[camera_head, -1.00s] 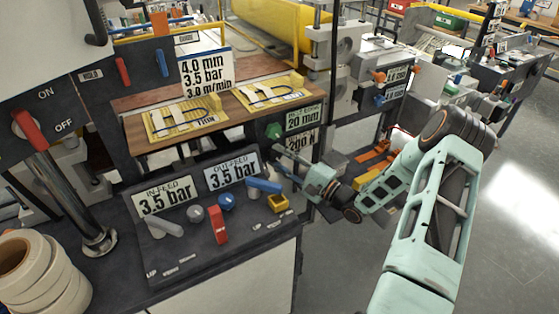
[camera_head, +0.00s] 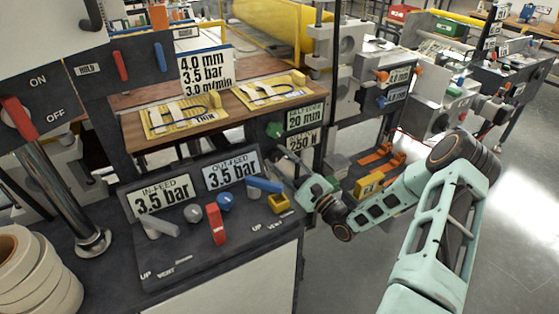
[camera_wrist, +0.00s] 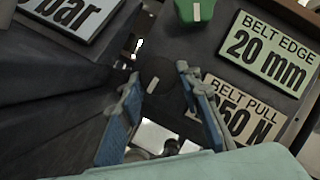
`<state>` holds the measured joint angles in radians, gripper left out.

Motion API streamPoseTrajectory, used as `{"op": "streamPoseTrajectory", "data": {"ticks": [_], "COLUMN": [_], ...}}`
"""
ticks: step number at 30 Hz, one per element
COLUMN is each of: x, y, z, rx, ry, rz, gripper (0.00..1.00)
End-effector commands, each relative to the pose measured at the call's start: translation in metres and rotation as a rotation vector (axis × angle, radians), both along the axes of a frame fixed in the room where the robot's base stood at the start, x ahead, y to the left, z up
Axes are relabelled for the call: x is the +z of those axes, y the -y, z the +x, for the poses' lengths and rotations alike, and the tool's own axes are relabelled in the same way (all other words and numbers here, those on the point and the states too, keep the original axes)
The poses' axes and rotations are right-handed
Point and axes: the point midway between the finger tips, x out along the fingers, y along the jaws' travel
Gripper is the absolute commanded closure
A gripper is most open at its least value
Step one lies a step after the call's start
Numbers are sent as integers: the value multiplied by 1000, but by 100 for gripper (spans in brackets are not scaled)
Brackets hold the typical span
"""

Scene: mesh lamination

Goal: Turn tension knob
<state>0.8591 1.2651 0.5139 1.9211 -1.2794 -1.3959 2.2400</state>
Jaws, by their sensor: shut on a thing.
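The black knob (camera_wrist: 158,82) with a white pointer mark sits beside the sign reading BELT PULL (camera_wrist: 238,108), seen in the wrist view. The sign reads about 250 N, its first digit partly covered by a finger. My gripper (camera_wrist: 155,88) has its two blue-padded fingers on either side of the knob and is shut on it. In the head view my gripper (camera_head: 289,166) reaches the dark panel below the green knob, next to the belt pull sign (camera_head: 302,141); the black knob is hard to make out there.
A green knob (camera_wrist: 193,10) and the BELT EDGE 20 mm sign (camera_wrist: 268,50) are just above. Orange-handled parts (camera_head: 375,155) are behind my wrist.

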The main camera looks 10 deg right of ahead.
Motion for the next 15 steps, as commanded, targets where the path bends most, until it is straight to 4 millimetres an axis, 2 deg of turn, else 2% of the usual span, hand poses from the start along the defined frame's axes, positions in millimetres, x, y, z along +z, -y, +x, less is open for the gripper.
{"op": "streamPoseTrajectory", "data": {"ticks": [10,11,13,15], "x": [0,0,0,0], "y": [0,0,0,0], "z": [0,0,0,0], "rx": [0,0,0,0], "ry": [-1,-1,-1,-1], "rz": [3,3,2,2], "gripper": [93,67,61,61]}}
